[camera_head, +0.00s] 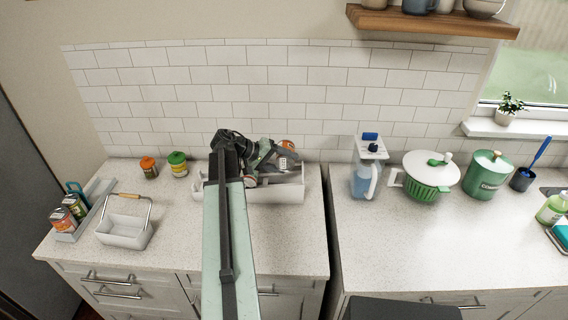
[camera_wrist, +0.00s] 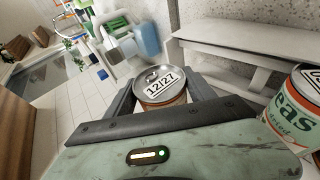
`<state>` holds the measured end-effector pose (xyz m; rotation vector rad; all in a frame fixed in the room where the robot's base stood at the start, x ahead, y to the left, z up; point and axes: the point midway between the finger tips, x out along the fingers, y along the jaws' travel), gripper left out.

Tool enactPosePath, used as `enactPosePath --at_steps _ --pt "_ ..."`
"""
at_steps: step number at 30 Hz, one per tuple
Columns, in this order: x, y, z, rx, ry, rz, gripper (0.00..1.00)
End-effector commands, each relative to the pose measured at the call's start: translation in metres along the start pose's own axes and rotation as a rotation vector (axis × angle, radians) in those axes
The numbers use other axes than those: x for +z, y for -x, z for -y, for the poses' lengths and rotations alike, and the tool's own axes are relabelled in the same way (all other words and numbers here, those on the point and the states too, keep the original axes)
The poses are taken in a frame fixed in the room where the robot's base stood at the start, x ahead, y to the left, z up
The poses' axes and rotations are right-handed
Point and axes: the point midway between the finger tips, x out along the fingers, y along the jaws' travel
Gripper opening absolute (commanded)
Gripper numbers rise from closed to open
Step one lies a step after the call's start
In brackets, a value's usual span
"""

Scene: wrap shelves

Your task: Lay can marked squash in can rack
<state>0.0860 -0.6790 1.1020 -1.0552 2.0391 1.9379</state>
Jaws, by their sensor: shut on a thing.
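My gripper (camera_wrist: 160,95) is shut on a can (camera_wrist: 160,85), which shows in the wrist view with its silver lid, a "12/27" mark and an orange-and-white side. Its name is not readable, so I cannot tell if it is the squash can. In the head view my gripper (camera_head: 268,163) is over a white rack (camera_head: 285,191) on the counter, and the arm hides part of the rack. A can with "eas" lettering (camera_wrist: 291,108) is close at the right in the wrist view. I cannot tell if the held can touches the rack.
An orange jar (camera_head: 148,168) and a green-lidded jar (camera_head: 178,164) stand left of the rack. A white basket (camera_head: 124,232) and a grey holder with cans (camera_head: 66,236) are further left. A pitcher (camera_head: 365,183) stands right, beyond the counter gap.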

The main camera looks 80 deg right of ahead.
Motion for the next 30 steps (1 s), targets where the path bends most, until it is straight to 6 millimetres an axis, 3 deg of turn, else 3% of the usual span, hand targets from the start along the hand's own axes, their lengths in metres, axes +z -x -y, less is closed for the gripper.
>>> enactPosePath --at_steps 15,29,30 --pt "0.012 -0.04 0.048 0.001 0.002 0.0 0.04" --pt "0.018 -0.051 0.056 -0.004 0.002 0.009 0.04" --pt "0.018 -0.051 0.056 -0.004 0.002 0.009 0.74"
